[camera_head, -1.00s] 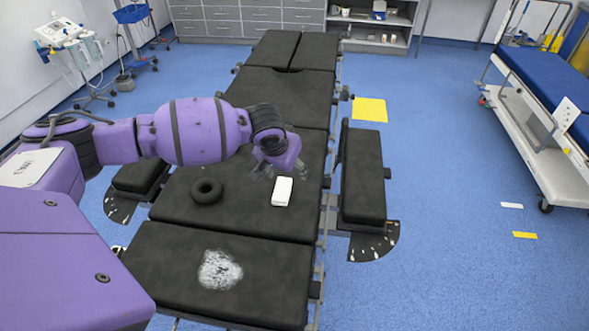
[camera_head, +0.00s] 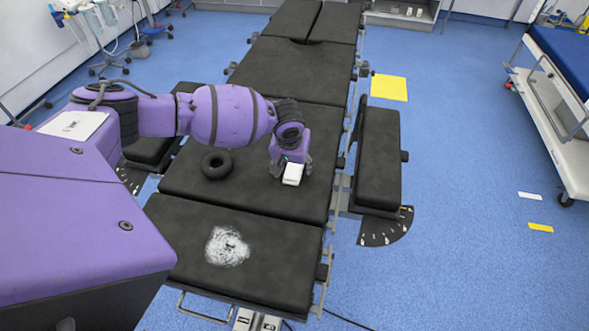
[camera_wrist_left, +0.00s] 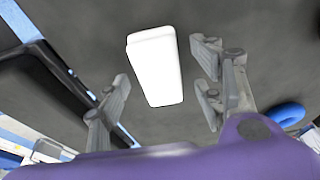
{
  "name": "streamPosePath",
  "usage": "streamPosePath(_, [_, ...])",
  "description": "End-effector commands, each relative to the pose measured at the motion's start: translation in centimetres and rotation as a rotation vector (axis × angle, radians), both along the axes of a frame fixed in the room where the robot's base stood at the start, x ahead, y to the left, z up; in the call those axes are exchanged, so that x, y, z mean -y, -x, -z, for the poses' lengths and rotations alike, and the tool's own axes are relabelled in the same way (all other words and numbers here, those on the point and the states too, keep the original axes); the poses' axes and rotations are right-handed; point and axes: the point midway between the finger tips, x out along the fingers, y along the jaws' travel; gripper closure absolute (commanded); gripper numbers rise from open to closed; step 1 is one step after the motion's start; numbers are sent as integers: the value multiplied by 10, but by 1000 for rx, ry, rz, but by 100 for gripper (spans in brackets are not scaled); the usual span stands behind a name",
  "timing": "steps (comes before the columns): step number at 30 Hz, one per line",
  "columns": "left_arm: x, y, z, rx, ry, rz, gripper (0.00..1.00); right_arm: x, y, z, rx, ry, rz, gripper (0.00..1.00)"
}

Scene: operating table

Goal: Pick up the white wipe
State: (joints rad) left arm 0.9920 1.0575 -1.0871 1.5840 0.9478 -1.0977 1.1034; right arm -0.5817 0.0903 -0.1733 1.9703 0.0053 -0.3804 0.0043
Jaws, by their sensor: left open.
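The white wipe (camera_head: 293,175) is a small white block with rounded corners, lying on the dark padded operating table (camera_head: 250,190). My left gripper (camera_head: 291,166) is open and points down over the wipe, with a finger to either side of it in the head view. In the left wrist view the wipe (camera_wrist_left: 155,65) appears between and beyond the open fingertips of the left gripper (camera_wrist_left: 165,92). I see no finger closed on it. The gripper's base hides the wipe's far end in the head view. My right gripper is not in view.
A white speckled patch (camera_head: 227,246) is on the near table section. A padded side board (camera_head: 377,158) stands to the right. The table around the wipe's near side is clear.

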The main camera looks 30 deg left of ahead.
Motion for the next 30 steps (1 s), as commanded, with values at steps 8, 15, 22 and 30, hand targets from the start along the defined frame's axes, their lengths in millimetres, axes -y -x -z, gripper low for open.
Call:
streamPosePath(8, [0,-1,-1,3,0,0,49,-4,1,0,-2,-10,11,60])
streamPosePath(15, [0,-1,-1,3,0,0,79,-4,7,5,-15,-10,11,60])
streamPosePath(22, [0,-1,-2,3,0,0,79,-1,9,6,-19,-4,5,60])
streamPosePath(30, [0,-2,-19,6,2,0,80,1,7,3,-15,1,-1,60])
